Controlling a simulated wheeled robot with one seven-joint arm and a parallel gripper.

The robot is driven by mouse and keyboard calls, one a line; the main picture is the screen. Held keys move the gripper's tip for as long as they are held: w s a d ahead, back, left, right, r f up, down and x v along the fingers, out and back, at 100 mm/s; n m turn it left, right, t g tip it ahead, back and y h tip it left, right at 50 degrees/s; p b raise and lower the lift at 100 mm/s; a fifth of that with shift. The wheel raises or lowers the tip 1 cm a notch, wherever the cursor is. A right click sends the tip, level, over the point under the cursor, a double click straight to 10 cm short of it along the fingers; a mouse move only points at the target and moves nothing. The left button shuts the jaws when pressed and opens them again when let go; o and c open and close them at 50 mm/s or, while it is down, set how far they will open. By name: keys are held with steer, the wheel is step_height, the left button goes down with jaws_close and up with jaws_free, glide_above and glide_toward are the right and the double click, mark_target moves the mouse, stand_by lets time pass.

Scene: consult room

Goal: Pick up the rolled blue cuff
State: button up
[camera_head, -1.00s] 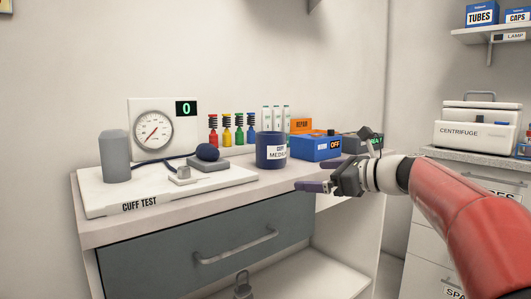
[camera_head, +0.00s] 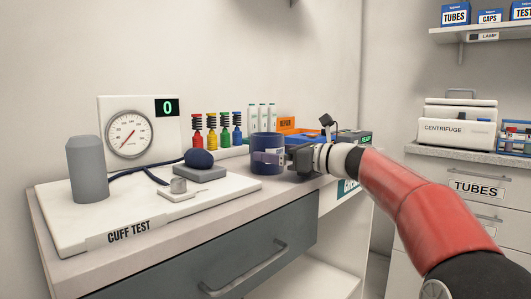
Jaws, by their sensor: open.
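The rolled blue cuff (camera_head: 265,139) is a dark blue upright cylinder with a white label, standing on the counter right of the cuff test board. My gripper (camera_head: 268,157) is level with the cuff's side, reaching in from the right. Its purple-grey fingers overlap the cuff's front in this view and cover much of the label. The jaws are open; I cannot tell whether the fingers touch the cuff or how far they straddle it. The cuff stands upright on the counter.
The white cuff test board (camera_head: 75,222) holds a grey cylinder (camera_head: 87,170), a dial gauge (camera_head: 129,133) and a dark blue bulb (camera_head: 199,158) with tubing.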

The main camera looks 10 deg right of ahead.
steer(key=x, duration=0.3)
steer(key=shift+w+a, duration=0.2)
steer(key=c, duration=1.1)
steer(key=shift+r, duration=0.1)
steer(key=shift+r+p, duration=3.95)
steer(key=shift+r, duration=5.9)
